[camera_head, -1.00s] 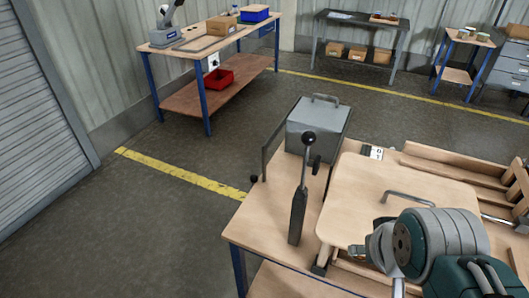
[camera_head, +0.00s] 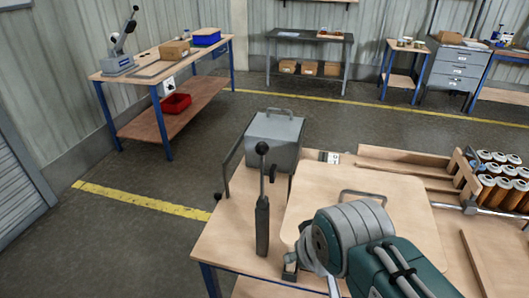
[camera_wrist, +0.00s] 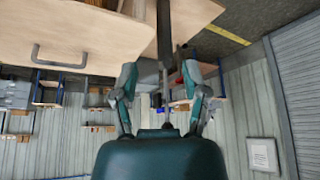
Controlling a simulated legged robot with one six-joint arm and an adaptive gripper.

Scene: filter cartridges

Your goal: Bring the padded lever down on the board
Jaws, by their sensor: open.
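The lever (camera_head: 262,180) stands upright on the near bench, with a black ball knob on top and a wide dark grey lower part. Which part is its pad I cannot tell. The board (camera_head: 410,210) is a pale wooden panel with a metal handle, lying flat to the right of the lever. My gripper (camera_wrist: 160,85) is open in the wrist view, fingers spread, with a dark upright bar, seemingly the lever (camera_wrist: 163,35), showing between them; no contact is clear. In the head view my wrist covers the board's near part and hides the fingertips.
A grey box with a handle (camera_head: 275,140) stands just behind the lever. Wooden rails (camera_head: 405,165) and a rack of several cartridges (camera_head: 500,175) lie to the right. The floor left of the bench is clear; a second bench (camera_head: 130,75) stands far left.

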